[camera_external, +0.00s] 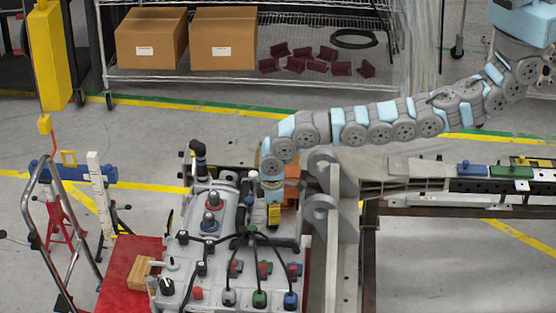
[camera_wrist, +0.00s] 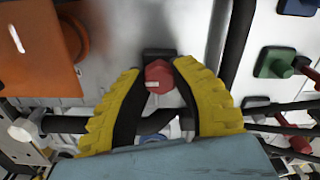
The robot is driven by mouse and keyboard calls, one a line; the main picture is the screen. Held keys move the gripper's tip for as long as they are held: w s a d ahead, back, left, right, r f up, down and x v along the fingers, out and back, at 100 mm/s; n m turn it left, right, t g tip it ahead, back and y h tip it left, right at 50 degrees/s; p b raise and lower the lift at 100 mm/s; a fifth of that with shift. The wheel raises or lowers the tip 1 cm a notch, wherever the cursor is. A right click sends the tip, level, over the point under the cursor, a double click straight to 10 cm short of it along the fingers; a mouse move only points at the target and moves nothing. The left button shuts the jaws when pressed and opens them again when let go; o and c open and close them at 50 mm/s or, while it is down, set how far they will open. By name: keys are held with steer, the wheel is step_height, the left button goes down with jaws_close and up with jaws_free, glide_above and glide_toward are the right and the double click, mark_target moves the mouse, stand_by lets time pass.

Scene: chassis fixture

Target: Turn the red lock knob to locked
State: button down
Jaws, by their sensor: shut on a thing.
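The red lock knob (camera_wrist: 158,78) shows in the wrist view at the upper middle, with a small white mark on its face and a dark block behind it. My gripper (camera_wrist: 157,70) has its two yellow fingers closed on either side of the knob, their tips at its sides. In the external view my gripper (camera_external: 273,222) reaches down onto the right part of the grey chassis fixture (camera_external: 205,245). The knob is hidden there behind the fingers. Whether the knob stands at locked cannot be told.
An orange block (camera_wrist: 35,48) lies left of the fingers in the wrist view. Black cables cross below the knob. Green (camera_wrist: 275,62) and blue connectors sit to the right. A grey upright bracket (camera_external: 335,210) stands close beside my arm.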

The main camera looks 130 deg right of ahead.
steer(key=shift+m, duration=0.3)
stand_by(0.4)
steer(key=c, duration=0.8)
jaws_free()
steer(key=shift+r, duration=5.95)
